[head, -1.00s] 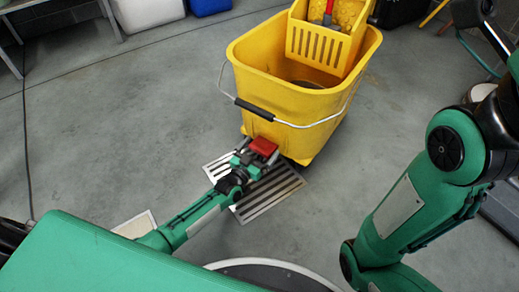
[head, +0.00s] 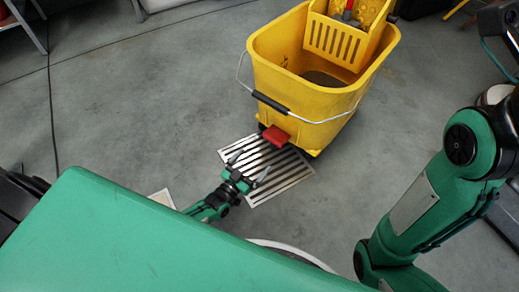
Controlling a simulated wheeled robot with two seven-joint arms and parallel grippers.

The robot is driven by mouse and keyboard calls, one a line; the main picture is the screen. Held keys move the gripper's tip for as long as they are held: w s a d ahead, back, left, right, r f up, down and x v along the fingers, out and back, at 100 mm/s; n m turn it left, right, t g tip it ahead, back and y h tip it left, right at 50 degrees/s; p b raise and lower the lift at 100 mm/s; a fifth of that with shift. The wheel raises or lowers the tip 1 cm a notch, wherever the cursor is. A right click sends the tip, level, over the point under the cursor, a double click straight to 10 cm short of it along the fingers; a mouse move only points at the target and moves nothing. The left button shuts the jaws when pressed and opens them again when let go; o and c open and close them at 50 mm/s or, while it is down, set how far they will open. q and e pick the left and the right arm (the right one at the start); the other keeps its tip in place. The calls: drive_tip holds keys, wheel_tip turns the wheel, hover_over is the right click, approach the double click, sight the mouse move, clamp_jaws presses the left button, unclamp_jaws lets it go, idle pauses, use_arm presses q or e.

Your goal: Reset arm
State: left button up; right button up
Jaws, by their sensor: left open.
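My left gripper (head: 249,169) is open and empty above the slotted metal floor grate, with its fingers spread toward the bucket. A red pad (head: 276,136) sits at the lower front of the yellow mop bucket (head: 310,100), apart from the fingertips. Whether the pad is fixed to the bucket cannot be told. My right arm (head: 425,195) comes down the right side, and its gripper is out of view.
The metal grate (head: 290,178) lies flat on the grey concrete floor in front of the bucket. A pale plate (head: 162,198) lies on the floor at the left. The floor left of the bucket is clear.

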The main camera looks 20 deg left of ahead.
use_arm(q)
drive_tip(key=shift+s+a, duration=0.15)
drive_tip(key=shift+s, duration=0.3)
drive_tip(key=shift+f, duration=0.1)
